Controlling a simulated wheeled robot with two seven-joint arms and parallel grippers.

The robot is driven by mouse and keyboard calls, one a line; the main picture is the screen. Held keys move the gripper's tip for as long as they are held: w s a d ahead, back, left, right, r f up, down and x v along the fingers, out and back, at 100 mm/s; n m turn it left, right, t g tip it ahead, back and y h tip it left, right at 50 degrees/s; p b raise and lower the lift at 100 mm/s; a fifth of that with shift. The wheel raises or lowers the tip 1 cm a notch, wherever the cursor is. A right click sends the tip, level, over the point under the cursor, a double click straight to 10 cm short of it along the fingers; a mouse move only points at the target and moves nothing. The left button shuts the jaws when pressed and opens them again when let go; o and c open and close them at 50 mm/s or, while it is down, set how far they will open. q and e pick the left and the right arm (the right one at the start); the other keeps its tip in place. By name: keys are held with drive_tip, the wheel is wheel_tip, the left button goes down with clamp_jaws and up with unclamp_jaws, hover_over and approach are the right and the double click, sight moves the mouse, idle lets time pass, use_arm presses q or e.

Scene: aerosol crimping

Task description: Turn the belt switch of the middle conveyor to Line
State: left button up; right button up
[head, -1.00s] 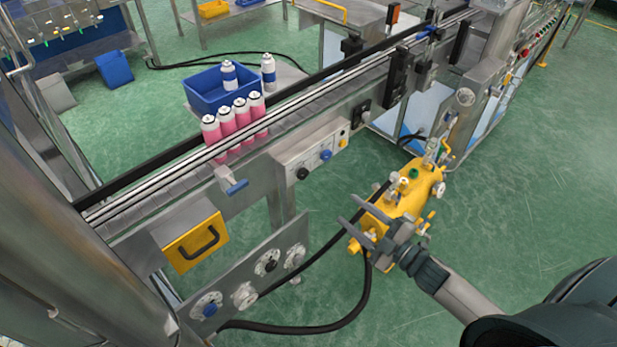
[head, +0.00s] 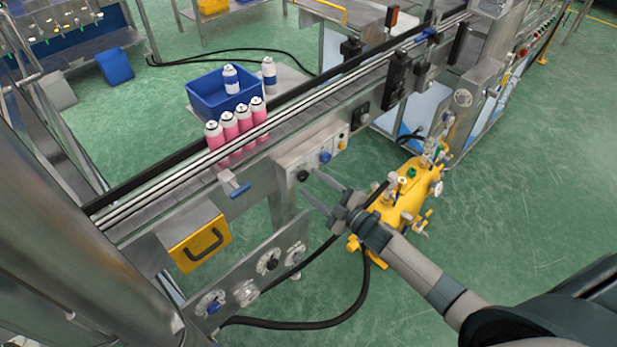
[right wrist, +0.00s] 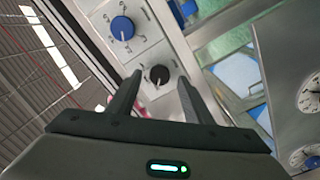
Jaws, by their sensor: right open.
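The control panel (head: 313,155) on the side of the middle conveyor (head: 290,130) carries a black knob (head: 303,175) and a blue knob (head: 325,157). I cannot read their labels, so which one is the belt switch is not clear. My right gripper (head: 309,181) is open and empty, its fingers pointing at the panel close to the black knob. In the right wrist view the black knob (right wrist: 158,76) shows between the fingertips (right wrist: 160,80), with a white pointer mark. The blue knob (right wrist: 122,28) lies above and left of it, clear of the fingers. The left gripper is out of view.
A blue-handled lever (head: 239,190) sticks out left of the panel. Below are a lower plate with dials (head: 268,261), a black hose (head: 300,326) and a yellow machine (head: 405,195).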

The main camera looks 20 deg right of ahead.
sight(302, 175)
drive_tip(key=shift+x, duration=1.35)
drive_tip(key=c, duration=1.1)
drive_tip(key=shift+o, duration=0.2)
drive_tip(key=shift+m+p, duration=0.3)
drive_tip(key=shift+m, duration=0.2)
drive_tip(key=m, duration=0.3)
drive_tip(key=shift+m, duration=0.3)
drive_tip(key=m, duration=0.5)
drive_tip(key=shift+f, duration=0.1)
